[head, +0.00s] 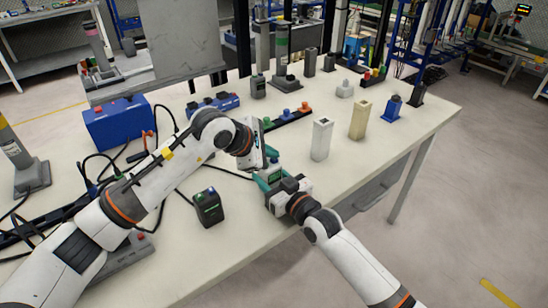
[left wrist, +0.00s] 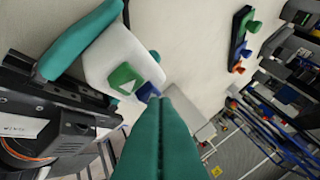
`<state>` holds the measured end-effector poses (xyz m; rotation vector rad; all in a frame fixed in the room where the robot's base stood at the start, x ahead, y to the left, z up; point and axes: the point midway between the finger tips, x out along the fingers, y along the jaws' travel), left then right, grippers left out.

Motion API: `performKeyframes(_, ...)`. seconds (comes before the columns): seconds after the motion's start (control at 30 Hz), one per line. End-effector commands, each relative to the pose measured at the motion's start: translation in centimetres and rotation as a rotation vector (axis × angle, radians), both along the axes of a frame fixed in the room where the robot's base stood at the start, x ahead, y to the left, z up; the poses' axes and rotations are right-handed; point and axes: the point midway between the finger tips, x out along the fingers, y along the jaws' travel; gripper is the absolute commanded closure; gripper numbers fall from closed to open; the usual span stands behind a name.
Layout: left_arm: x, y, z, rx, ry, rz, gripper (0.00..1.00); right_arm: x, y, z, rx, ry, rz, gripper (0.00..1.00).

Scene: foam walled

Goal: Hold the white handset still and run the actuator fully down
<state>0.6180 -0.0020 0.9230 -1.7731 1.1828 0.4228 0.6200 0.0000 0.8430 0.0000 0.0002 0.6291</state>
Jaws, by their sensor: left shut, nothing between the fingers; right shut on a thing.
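The white handset (left wrist: 118,55), with a green button and a blue button, shows in the left wrist view. My right gripper (head: 273,178) is shut on it near the table's front edge; its teal fingers show on either side of the handset (left wrist: 80,42). My left gripper (head: 271,156) is shut and empty; its fingertips (left wrist: 160,100) are close to the blue button, and I cannot tell if they touch it. In the head view the handset is mostly hidden by the grippers. A grey column (head: 281,48) on a base stands at the back; I cannot tell if it is the actuator.
A dark box with buttons (head: 208,207) stands near the front edge. A white block (head: 322,138), a beige block (head: 358,120) and a blue item (head: 391,108) stand to the right. A blue case (head: 118,122) and cables lie at left. The right front tabletop is clear.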

Motion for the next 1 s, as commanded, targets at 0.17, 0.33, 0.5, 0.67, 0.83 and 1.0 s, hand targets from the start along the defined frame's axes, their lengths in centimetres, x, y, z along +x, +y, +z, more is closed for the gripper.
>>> performKeyframes(0.17,0.0,0.0,1.0,0.0,-0.001,-0.001,1.0,0.0,0.0,0.0,0.001,-0.001,0.0,0.77)
performKeyframes(0.33,0.0,0.0,1.5,0.0,0.0,0.0,1.0,0.0,0.0,0.0,0.001,-0.001,0.0,0.77)
performKeyframes(0.5,0.0,0.0,1.5,0.0,0.0,0.0,1.0,0.0,0.0,0.0,0.001,-0.001,0.0,0.77)
performKeyframes(0.67,0.0,0.0,2.1,0.0,-0.002,0.0,1.0,0.0,0.0,0.0,0.001,-0.001,0.0,0.77)
performKeyframes(0.83,0.0,0.0,3.8,-0.001,-0.004,0.0,1.0,0.0,0.0,0.0,0.0,0.0,0.0,0.77)
performKeyframes(1.0,0.1,0.0,5.5,-0.001,-0.003,0.0,1.0,0.0,0.0,0.0,0.0,0.0,0.0,0.77)
